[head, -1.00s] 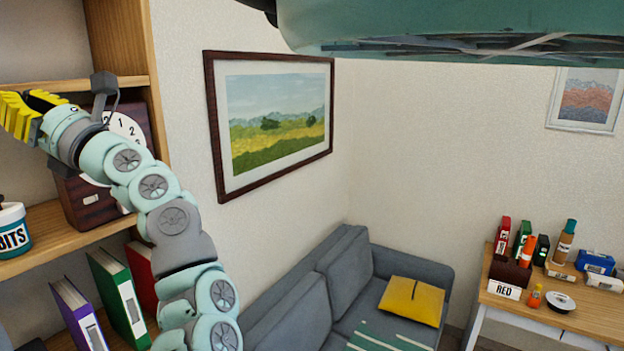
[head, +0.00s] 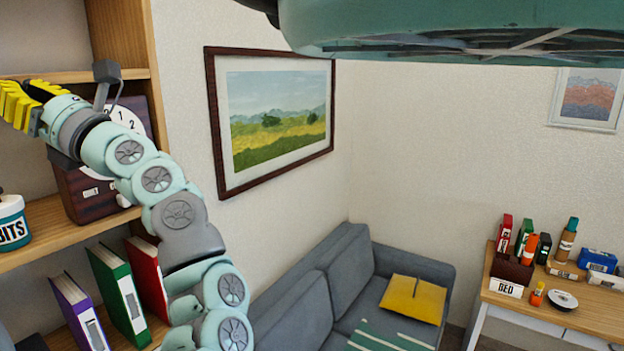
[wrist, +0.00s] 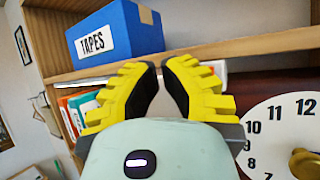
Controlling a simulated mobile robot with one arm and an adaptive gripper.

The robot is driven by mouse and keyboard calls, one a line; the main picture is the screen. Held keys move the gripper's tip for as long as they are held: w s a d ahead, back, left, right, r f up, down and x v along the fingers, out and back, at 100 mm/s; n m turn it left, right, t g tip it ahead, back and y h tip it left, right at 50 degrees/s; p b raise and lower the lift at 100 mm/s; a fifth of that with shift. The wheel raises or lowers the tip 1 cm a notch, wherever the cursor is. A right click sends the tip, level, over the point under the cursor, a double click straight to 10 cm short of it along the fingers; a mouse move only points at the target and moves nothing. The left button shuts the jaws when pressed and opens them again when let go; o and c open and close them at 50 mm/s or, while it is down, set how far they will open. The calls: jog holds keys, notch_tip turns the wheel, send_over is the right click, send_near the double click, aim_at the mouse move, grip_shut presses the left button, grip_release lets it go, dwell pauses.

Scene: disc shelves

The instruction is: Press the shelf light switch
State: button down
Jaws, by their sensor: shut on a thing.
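My gripper (head: 20,103) is at the upper left of the head view, in the bay above the shelf with the clock. In the wrist view, the yellow, ridged fingers of my gripper (wrist: 162,68) are drawn together, their tips close to the wooden shelf board (wrist: 235,49). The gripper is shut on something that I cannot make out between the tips. No shelf light switch can be clearly identified. A small white piece (wrist: 217,68) shows behind the right finger, under the board, partly hidden; I cannot tell what it is.
A wooden-cased clock (wrist: 292,125) stands right of the fingers. A blue TAPES box (wrist: 115,36) sits on the board above. A BITS jar (head: 11,222) and several binders (head: 118,297) are lower left. A sofa (head: 305,300) and a desk (head: 590,312) stand to the right.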

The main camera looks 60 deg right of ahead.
jog(key=s+b, duration=0.1)
jog(key=s, duration=0.1)
jog(key=s+b, duration=0.2)
jog(key=s, duration=0.1)
jog(key=shift+s+d, duration=0.2)
jog(key=shift+s, duration=0.15)
